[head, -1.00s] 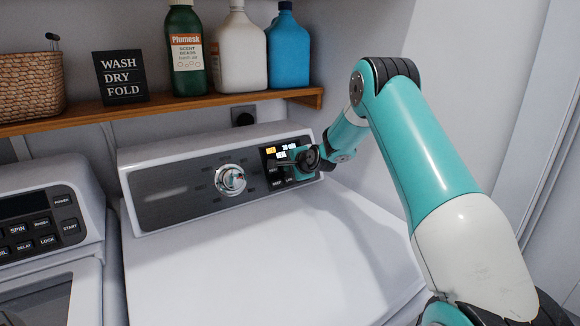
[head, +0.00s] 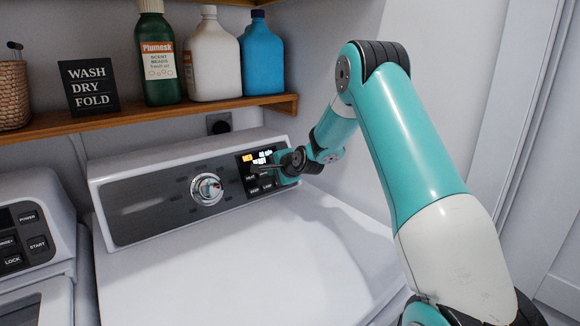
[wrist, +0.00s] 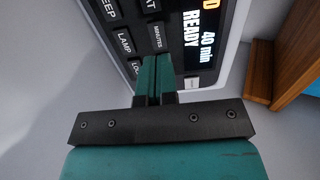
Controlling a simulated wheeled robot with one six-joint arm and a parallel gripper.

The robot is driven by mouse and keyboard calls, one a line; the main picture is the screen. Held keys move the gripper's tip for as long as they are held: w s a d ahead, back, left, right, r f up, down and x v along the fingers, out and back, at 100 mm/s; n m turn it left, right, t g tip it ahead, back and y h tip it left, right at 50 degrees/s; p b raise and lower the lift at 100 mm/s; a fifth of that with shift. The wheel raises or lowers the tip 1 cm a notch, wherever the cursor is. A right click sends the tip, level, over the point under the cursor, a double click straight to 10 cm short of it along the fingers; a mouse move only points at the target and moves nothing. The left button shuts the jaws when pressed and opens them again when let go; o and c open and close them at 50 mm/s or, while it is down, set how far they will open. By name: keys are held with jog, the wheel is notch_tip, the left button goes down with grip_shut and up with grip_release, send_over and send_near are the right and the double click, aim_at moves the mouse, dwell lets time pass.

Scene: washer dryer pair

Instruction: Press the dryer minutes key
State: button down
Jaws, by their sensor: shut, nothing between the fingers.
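The dryer's control panel (head: 150,198) has a display and several dark keys at its right end. In the wrist view the dryer minutes key (wrist: 157,36), labelled MINUTES, lies just beyond my fingertips. The display (wrist: 198,42) reads READY and 40 min. My gripper (wrist: 155,60) is shut and empty, its teal fingers side by side and pointing at the panel by the key's lower edge. I cannot tell whether they touch it. In the head view my gripper (head: 262,168) is at the panel's right end and hides some keys.
A wooden shelf (head: 150,119) with bottles and a WASH DRY FOLD sign (head: 89,86) runs above the dryer. A dial (head: 206,188) sits left of the keys. The washer (head: 30,222) stands at the left. The dryer's top (head: 230,260) is clear.

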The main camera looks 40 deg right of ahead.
jog(key=b+v, duration=0.1)
jog(key=v, duration=0.7)
jog(key=shift+s, duration=0.2)
